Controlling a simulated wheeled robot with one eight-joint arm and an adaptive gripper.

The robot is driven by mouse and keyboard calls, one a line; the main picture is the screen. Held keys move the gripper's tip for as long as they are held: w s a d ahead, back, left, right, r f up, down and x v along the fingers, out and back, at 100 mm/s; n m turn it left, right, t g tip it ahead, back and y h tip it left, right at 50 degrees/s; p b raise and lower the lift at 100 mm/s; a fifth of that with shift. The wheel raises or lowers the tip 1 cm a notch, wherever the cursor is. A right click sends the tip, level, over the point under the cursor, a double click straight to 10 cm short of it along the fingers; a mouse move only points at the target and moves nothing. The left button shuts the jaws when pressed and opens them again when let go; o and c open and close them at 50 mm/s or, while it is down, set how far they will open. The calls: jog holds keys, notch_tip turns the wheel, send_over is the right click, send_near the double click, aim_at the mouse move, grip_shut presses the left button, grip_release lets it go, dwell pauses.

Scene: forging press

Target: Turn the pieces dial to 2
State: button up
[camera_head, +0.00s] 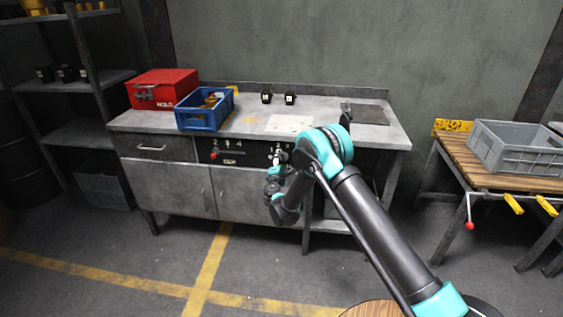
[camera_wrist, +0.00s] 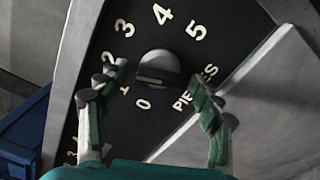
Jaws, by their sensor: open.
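The pieces dial (camera_wrist: 160,68) is a round dark knob on a black panel, ringed by the numbers 0 to 5, with "PIECES" printed at its lower right. A short white line on the knob points left, roughly towards the 1; the exact setting is hard to tell. My gripper (camera_wrist: 158,100) is open in front of the panel. One finger is left of the knob near the 1 and 2, the other right of it over the "PIECES" lettering. Both look apart from the knob. In the head view my gripper (camera_head: 277,162) largely hides the dial.
The grey workbench (camera_head: 345,135) carries a red box (camera_head: 163,88), a blue crate (camera_head: 204,112) and small black items (camera_head: 267,97). A red-tipped control (camera_head: 214,155) sits left on the same panel. A wooden table with a grey crate (camera_head: 515,148) stands right. The floor in front is clear.

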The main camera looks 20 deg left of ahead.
jog(key=v, duration=1.1)
jog(key=shift+s+d, duration=0.2)
jog(key=shift+s, duration=0.15)
jog(key=w+d+r+m+g+h, duration=0.1)
jog(key=w+d+r+m+h, duration=0.15)
jog(key=d, duration=0.55)
jog(key=w+d+r+m+g+h, duration=0.2)
jog(key=d+r+m, duration=0.15)
jog(key=d, duration=0.55)
jog(key=w+d+r+m+g+h, duration=0.1)
jog(key=w+d+r+m+h, duration=0.15)
jog(key=d, duration=0.55)
jog(key=s+d+r+m+g, duration=0.1)
jog(key=s+d+r+m, duration=0.1)
jog(key=d, duration=0.4)
jog(key=s+d+r+m+g, duration=0.1)
jog(key=d+m, duration=0.1)
jog(key=d, duration=0.4)
jog(key=s+d+m+g, duration=0.4)
jog(key=s+d+m, duration=0.2)
jog(key=s+d, duration=0.8)
jog(key=s+d+f+m+g+y, duration=0.1)
jog(key=s+d+m, duration=0.1)
jog(key=s, duration=0.7)
jog(key=s+d+f+m+g+y, duration=0.2)
jog(key=s+d+m, duration=0.1)
jog(key=s, duration=0.7)
jog(key=shift+m, duration=0.55)
jog(key=shift+d, duration=0.1)
